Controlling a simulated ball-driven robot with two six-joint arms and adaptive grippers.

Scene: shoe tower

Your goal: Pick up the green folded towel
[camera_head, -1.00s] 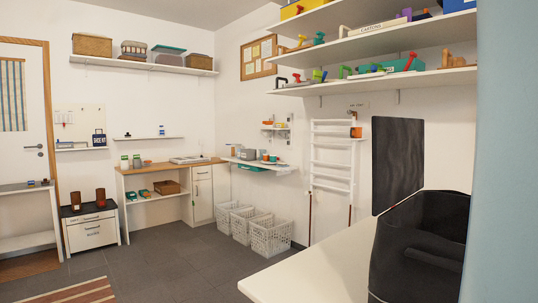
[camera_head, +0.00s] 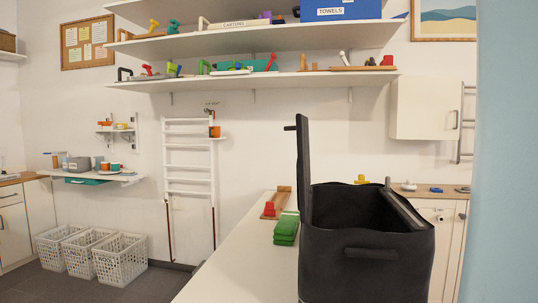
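A green folded stack (camera_head: 286,229), which looks like the green folded towel, lies on the white counter (camera_head: 235,245). It sits just left of a large black bin (camera_head: 365,265) with a raised lid, and part of it may be hidden by the bin. Neither of my grippers is in view.
A wooden board with a red piece (camera_head: 270,208) lies behind the green stack. Long shelves (camera_head: 250,83) hang above, with a blue towels box (camera_head: 340,9) on top. Several white baskets (camera_head: 120,260) stand on the floor at left. The counter's front left part is clear.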

